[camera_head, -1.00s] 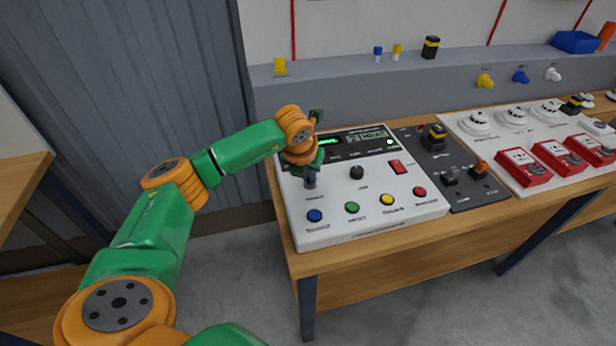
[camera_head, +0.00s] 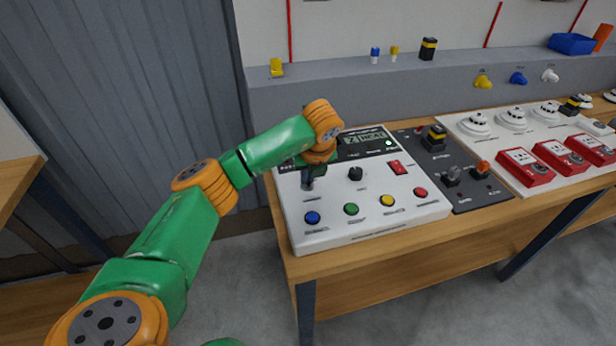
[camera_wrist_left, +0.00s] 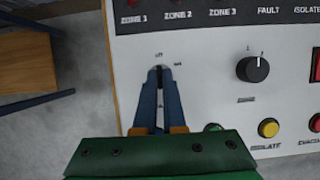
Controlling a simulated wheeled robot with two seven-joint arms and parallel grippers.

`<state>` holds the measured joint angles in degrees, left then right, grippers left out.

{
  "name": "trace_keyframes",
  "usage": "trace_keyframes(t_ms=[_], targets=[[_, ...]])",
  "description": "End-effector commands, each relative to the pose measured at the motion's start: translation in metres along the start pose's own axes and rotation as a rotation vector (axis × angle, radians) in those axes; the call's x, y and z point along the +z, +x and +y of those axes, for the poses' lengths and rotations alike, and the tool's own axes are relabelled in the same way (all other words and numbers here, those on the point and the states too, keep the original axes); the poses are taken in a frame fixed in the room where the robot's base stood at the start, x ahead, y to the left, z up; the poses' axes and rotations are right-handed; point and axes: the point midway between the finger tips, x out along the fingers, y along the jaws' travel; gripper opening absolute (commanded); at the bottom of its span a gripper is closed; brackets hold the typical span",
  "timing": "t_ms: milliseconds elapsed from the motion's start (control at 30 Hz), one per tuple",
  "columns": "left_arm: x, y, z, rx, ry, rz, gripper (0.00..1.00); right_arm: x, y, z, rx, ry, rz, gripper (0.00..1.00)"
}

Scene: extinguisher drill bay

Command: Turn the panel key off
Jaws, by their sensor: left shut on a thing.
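The white alarm panel (camera_head: 330,225) stands on the wooden bench. Its key sits at the upper left of the panel, below the "off" mark and another mark to the right in the left wrist view; the fingers mostly hide it, and I cannot read its angle. My left gripper (camera_head: 308,184) points down at the panel and is shut on the key. In the left wrist view its two blue fingers (camera_wrist_left: 160,72) meet at the key. My right gripper is not in view.
A black knob (camera_head: 355,173) and a red switch (camera_head: 397,167) are to the right of my gripper. Blue (camera_head: 312,217), green (camera_head: 351,209), yellow and red buttons line the front. A dark control plate (camera_head: 462,180) and red call points (camera_head: 523,166) lie farther right.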

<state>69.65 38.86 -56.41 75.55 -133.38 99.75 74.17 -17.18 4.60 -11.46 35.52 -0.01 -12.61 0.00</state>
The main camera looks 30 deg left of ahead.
Motion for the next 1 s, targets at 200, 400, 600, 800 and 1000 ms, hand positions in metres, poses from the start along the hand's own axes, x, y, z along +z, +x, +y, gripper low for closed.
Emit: trace_keyframes(t_ms=[200,400,600,800,1000], targets=[[0.002,-0.001,0.000,0.002,-0.013,-0.005,0.00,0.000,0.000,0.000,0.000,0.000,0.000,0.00],[0.002,-0.001,0.000,0.002,-0.013,-0.005,0.00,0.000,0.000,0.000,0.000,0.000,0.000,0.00],[0.002,-0.001,0.000,0.002,-0.012,-0.003,0.38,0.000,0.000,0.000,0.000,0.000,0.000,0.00],[0.001,0.000,0.000,0.003,-0.010,-0.002,0.38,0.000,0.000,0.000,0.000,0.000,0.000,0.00],[0.001,-0.024,-0.001,-0.003,-0.010,-0.005,0.38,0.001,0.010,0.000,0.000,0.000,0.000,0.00]])
